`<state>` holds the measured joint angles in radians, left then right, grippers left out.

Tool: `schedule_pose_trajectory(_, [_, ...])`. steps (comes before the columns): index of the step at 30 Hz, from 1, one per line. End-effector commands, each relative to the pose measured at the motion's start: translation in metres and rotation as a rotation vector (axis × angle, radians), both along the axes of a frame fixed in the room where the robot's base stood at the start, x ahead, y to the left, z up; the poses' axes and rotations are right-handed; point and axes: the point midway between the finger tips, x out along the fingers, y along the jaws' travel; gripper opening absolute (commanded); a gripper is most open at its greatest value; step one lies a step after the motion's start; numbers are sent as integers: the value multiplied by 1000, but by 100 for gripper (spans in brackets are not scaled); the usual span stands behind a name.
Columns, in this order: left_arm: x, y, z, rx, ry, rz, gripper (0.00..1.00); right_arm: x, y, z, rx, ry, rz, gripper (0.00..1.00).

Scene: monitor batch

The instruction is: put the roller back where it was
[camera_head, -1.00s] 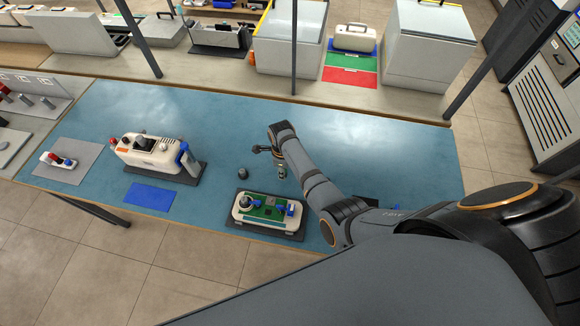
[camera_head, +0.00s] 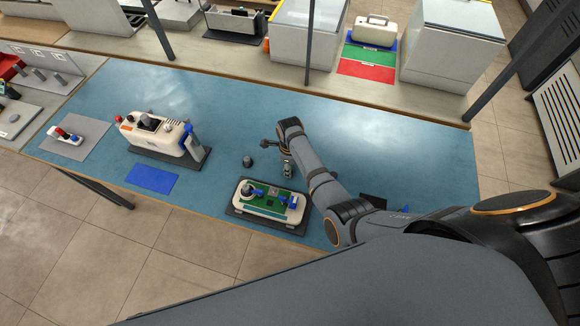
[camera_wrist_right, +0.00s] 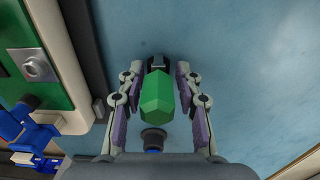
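I cannot tell whether the tool touches the table. My left gripper is not in view.
A device with a green circuit board (camera_head: 268,204) lies on a dark mat close by, nearer me. A small dark knob (camera_head: 248,161) stands left of the tool. A cream device (camera_head: 158,138) and a blue mat (camera_head: 152,178) are farther left. The blue table (camera_head: 225,105) is clear behind.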

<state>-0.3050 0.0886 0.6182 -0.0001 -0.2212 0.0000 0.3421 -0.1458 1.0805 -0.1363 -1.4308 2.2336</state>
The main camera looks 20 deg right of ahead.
Motion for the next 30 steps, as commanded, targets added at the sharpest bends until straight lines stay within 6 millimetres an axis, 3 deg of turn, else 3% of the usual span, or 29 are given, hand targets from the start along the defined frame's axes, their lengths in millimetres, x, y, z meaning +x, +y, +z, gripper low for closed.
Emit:
schedule_pose_trajectory(11, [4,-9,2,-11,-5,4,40,0,0,4,0,-1,0,45])
schedule_pose_trajectory(14, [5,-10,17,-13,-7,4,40,1,0,19,-1,-1,0,45])
schedule_pose_trajectory(22, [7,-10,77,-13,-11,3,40,1,0,78,-1,-1,0,45])
schedule_pose_trajectory(24, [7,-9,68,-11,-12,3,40,2,0,84,1,-4,0,45])
schedule_pose_trajectory(30, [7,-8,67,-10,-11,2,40,2,0,115,0,-2,0,45])
